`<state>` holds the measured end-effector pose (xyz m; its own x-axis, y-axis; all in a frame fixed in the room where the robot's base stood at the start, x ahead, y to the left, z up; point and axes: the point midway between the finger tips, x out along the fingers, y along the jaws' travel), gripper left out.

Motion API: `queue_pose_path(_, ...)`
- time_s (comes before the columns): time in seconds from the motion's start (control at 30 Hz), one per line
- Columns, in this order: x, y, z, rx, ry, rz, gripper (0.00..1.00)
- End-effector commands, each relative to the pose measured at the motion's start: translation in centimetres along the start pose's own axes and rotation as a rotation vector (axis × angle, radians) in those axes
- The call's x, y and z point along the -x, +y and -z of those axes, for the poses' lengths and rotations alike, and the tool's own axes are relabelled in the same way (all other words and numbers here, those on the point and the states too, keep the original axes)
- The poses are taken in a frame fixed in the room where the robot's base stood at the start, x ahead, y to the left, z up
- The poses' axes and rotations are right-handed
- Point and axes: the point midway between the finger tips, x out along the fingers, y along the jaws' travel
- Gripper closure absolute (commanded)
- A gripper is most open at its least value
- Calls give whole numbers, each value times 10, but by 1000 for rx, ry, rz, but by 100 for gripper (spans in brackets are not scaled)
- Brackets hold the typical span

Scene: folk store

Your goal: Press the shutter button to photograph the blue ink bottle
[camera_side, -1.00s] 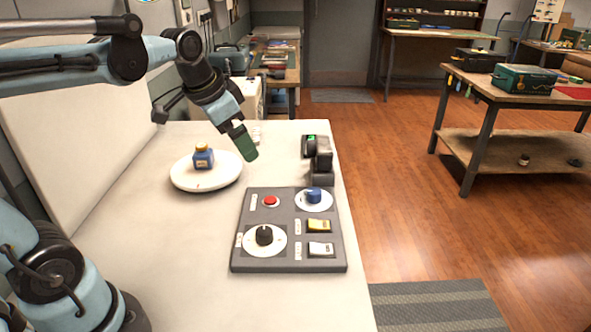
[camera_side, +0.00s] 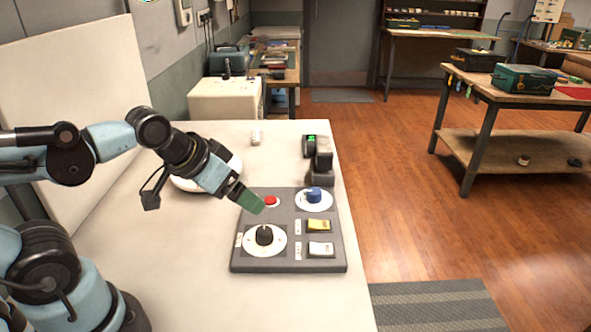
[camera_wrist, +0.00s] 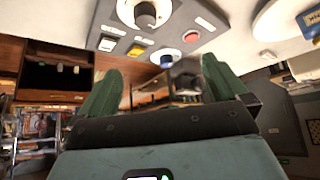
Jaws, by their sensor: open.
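The grey control panel (camera_side: 275,220) lies on the white table. Its round red button (camera_side: 271,201) is at the upper left, and it also shows in the wrist view (camera_wrist: 190,37). My gripper (camera_side: 258,207), with green fingers, is just left of the red button; contact cannot be told. The wrist view shows the fingers (camera_wrist: 161,66) apart and nothing between them. The blue ink bottle (camera_wrist: 310,24) stands on a white round plate (camera_wrist: 266,25) in the wrist view. In the side view the arm hides the bottle and much of the plate.
The panel also has a black knob (camera_side: 264,235), a blue knob (camera_side: 314,195), a yellow switch (camera_side: 318,226) and a white switch (camera_side: 320,249). A dark camera-like device (camera_side: 321,163) stands behind the panel. The table's right edge is close to the panel.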

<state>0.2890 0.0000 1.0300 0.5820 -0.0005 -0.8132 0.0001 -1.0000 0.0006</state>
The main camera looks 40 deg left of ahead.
Motion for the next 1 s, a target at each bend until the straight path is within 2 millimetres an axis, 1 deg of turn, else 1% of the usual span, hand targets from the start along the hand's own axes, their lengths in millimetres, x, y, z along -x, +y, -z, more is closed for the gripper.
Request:
queue_pose_path(0.4, 0, 0, 0, 0, 0, 0, 0)
queue_pose_path(0.43, 0, 0, 0, 0, 0, 0, 2)
queue_pose_path(0.97, 0, 0, 0, 0, 0, 0, 83)
queue_pose_path(1.0, 0, 0, 0, 0, 0, 0, 89)
